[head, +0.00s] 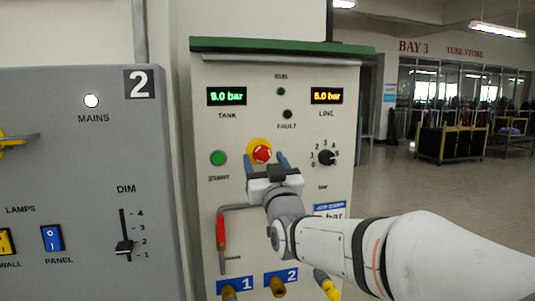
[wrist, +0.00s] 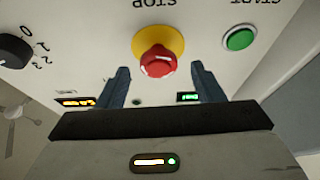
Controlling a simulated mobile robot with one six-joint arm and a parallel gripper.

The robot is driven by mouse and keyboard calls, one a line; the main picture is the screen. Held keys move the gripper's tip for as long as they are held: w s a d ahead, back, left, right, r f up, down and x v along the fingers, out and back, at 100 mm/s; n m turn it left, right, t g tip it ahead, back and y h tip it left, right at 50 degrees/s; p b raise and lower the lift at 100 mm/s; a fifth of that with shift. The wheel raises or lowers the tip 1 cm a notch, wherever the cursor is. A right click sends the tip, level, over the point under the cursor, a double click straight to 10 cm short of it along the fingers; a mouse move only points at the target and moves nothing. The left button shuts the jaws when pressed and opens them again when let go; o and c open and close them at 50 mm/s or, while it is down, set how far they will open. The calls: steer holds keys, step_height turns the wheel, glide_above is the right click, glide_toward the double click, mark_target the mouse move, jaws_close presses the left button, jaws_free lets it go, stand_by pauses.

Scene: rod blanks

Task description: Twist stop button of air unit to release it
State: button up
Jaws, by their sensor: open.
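The stop button is a red mushroom knob (head: 262,154) on a yellow round plate (head: 259,144), in the middle of the air unit's cream panel (head: 207,131). In the wrist view the red knob (wrist: 157,63) and its yellow plate (wrist: 174,35) show upside down, under the word STOP. My gripper (head: 266,162) is in front of the panel, just below the button. Its two blue-grey fingers (wrist: 158,76) are open, one to each side of the knob in the picture, with gaps between them and the knob. Nothing is held.
A green start button (head: 218,158) is left of the stop button, a black rotary selector (head: 326,157) right. Below are a red-handled lever (head: 221,232) and hose fittings (head: 277,286). A grey panel (head: 90,160) with switches stands left. Open floor lies right.

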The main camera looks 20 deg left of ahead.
steer(key=shift+x, duration=1)
steer(key=shift+c, duration=0.3)
steer(key=shift+d, duration=0.1)
steer(key=c, duration=0.9)
steer(key=shift+f, duration=0.1)
